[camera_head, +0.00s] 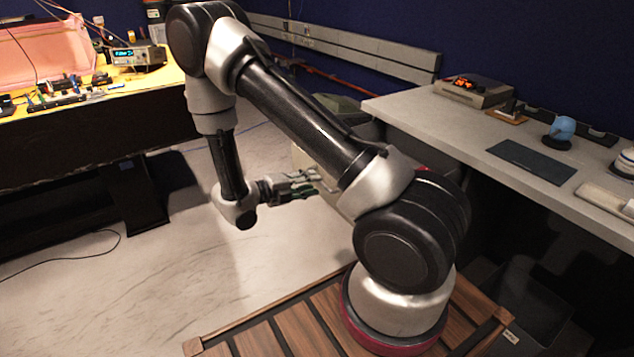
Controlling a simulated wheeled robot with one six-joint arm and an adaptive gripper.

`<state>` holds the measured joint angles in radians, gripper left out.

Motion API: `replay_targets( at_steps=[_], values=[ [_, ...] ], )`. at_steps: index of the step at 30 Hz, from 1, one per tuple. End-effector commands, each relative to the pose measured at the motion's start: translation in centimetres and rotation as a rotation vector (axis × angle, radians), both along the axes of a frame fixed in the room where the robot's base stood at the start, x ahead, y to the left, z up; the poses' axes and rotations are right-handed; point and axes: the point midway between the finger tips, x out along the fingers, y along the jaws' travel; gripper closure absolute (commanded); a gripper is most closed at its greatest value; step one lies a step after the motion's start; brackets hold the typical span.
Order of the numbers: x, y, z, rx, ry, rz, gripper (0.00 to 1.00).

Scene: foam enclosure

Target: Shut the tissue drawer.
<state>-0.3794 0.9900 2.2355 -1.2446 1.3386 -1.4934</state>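My gripper (312,183) is low in the middle of the camera_head view, pointing right. Its fingers are small and dark, and I cannot tell whether they are open or shut. A pale cabinet (303,160) stands on the floor just beyond the fingertips, under the end of the grey desk. My forearm hides most of it. I cannot make out a tissue drawer on it, how far any drawer is out, or whether the gripper touches it.
The grey desk (455,140) on the right carries an instrument (473,91), a dark mat (531,161) and a blue round object (562,128). A yellow-topped workbench (150,84) stands at left. The pale floor (200,270) between is mostly clear, with a cable (75,252) at left.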

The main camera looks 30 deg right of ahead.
Motion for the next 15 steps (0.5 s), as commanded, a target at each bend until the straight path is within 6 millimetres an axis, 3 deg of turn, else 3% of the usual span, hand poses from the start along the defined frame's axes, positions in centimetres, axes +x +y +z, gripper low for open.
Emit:
replay_targets(
  at_steps=[6, 15],
  values=[
    [0.0, -3.0, -0.6, 0.000, 0.001, -0.003, 0.68],
    [0.1, -3.6, -0.8, 0.001, -0.001, -0.001, 0.68]
  ],
)
